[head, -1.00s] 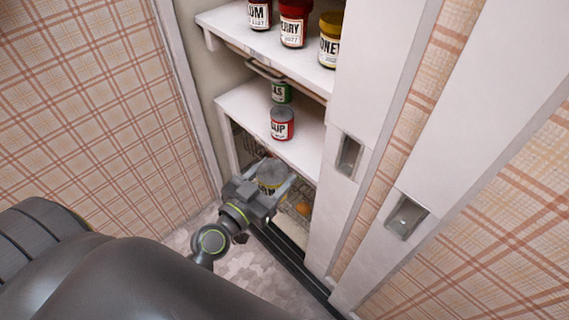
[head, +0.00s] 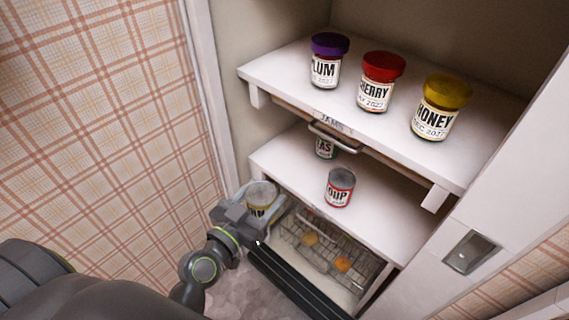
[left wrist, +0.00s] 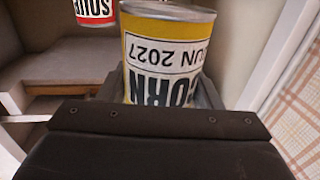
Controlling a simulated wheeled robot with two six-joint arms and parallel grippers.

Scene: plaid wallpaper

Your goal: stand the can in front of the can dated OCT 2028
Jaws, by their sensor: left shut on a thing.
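My left gripper (head: 258,209) is shut on a yellow corn can (head: 261,189), held in front of the left edge of the lower shelf. In the left wrist view the corn can (left wrist: 165,50) fills the space between the fingers; its label reads CORN and JUN 2027, upside down. A red soup can (head: 340,187) stands on the lower shelf near its front edge, and also shows in the left wrist view (left wrist: 95,10). A green can (head: 325,148) stands behind it, partly hidden by the upper shelf's rail. I cannot read a date on either. My right gripper is not in view.
The upper shelf (head: 290,62) holds plum, cherry (head: 377,82) and honey (head: 437,108) jars. A wire basket (head: 330,245) with orange items sits below the lower shelf (head: 385,213). A door panel (head: 500,220) bounds the right; plaid wall is left. The lower shelf has bare room right of the soup can.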

